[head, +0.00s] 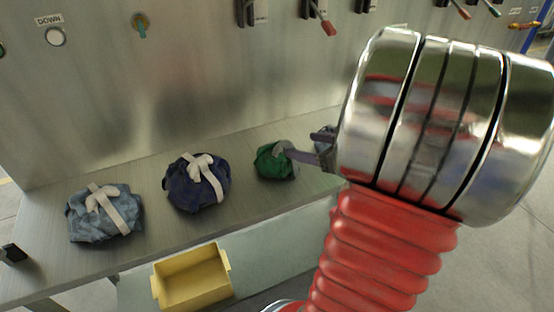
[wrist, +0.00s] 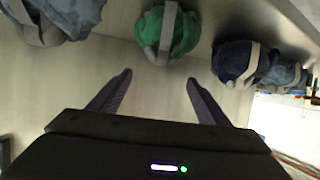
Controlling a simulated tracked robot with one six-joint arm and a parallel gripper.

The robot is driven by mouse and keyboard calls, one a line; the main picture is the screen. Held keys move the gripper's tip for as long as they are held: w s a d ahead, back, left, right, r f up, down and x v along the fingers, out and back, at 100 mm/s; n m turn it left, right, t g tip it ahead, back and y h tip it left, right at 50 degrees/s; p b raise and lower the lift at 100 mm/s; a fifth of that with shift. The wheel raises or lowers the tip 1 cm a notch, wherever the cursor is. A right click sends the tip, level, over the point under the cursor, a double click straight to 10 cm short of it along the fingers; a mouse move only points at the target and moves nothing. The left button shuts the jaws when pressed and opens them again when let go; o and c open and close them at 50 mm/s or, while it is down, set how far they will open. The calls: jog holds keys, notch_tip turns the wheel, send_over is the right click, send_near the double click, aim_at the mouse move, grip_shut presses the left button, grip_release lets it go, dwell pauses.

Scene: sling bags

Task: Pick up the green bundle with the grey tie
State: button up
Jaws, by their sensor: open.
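The green bundle (head: 268,164) with a grey tie sits on the metal shelf, in the middle of the head view. It also shows at the top centre of the wrist view (wrist: 184,36), its grey tie (wrist: 167,25) running over it. My gripper (head: 301,144) is just to the right of the bundle in the head view. In the wrist view the two dark fingers (wrist: 158,79) are spread apart with bare shelf between them. The bundle lies beyond the fingertips, apart from them in that view. My wrist hides the shelf to the right in the head view.
A navy bundle (head: 180,187) and a light blue bundle (head: 88,228) with pale ties sit to the left on the shelf (head: 150,172). A grey-blue bundle (wrist: 72,15) shows upper left in the wrist view. A yellow bin (head: 195,281) is below the shelf edge. A panel with levers stands behind.

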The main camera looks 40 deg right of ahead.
aim_at(283, 142)
jog(key=shift+x, duration=2)
jog(key=shift+x, duration=2.6)
jog(key=shift+a+f, duration=0.1)
jog(key=shift+s, duration=0.1)
grip_shut()
